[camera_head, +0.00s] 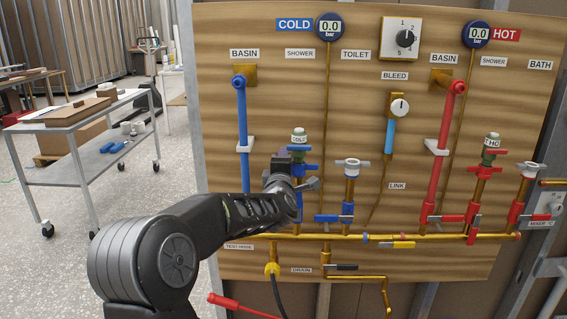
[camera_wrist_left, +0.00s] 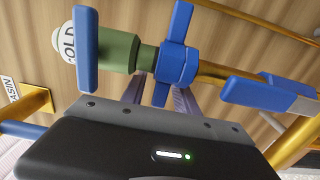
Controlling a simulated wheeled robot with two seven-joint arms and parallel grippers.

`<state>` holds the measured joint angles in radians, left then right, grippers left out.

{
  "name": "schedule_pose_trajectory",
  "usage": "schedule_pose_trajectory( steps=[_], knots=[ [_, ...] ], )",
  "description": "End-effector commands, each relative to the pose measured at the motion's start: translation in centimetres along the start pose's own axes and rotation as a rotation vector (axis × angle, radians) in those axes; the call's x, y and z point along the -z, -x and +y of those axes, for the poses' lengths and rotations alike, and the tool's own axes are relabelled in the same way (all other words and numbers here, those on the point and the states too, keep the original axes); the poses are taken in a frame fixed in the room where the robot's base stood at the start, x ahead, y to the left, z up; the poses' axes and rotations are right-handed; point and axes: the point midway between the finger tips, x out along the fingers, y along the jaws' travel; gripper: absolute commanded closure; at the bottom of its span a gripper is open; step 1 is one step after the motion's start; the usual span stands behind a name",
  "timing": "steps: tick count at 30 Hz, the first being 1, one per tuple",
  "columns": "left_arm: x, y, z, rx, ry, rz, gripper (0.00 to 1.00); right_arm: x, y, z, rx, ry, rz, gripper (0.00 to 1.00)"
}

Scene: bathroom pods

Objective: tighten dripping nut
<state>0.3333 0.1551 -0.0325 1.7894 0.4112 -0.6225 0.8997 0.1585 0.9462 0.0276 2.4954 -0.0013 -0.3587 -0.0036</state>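The cold shower valve has a white COLD cap (camera_head: 299,136), a green body (camera_wrist_left: 118,52) and a blue winged nut (camera_wrist_left: 176,62) on a brass pipe. A blue bar handle (camera_wrist_left: 86,50) is at the cap end. My left gripper (camera_head: 308,184) is at this valve in the head view, covering part of it. In the left wrist view its two fingers (camera_wrist_left: 158,98) stand apart, with one wing of the nut between them in the picture. Whether they touch it is unclear. No drip is visible. My right gripper is not in view.
On the wooden board, the toilet valve (camera_head: 351,168) stands just right of my gripper. The blue basin pipe (camera_head: 241,130) is to its left, and a brass manifold (camera_head: 345,237) runs below. Red hot valves (camera_head: 481,178) are farther right. A metal cart (camera_head: 75,120) stands at the left.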

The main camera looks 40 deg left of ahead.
Motion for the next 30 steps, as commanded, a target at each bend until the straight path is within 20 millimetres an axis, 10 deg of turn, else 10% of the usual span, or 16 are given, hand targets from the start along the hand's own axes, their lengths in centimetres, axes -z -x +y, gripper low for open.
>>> schedule_pose_trajectory(
  steps=[30],
  knots=[
    [0.0, 7.8, 0.0, 0.0, 0.0, 0.0, 0.64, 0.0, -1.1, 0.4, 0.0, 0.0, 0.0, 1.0]
  ],
)
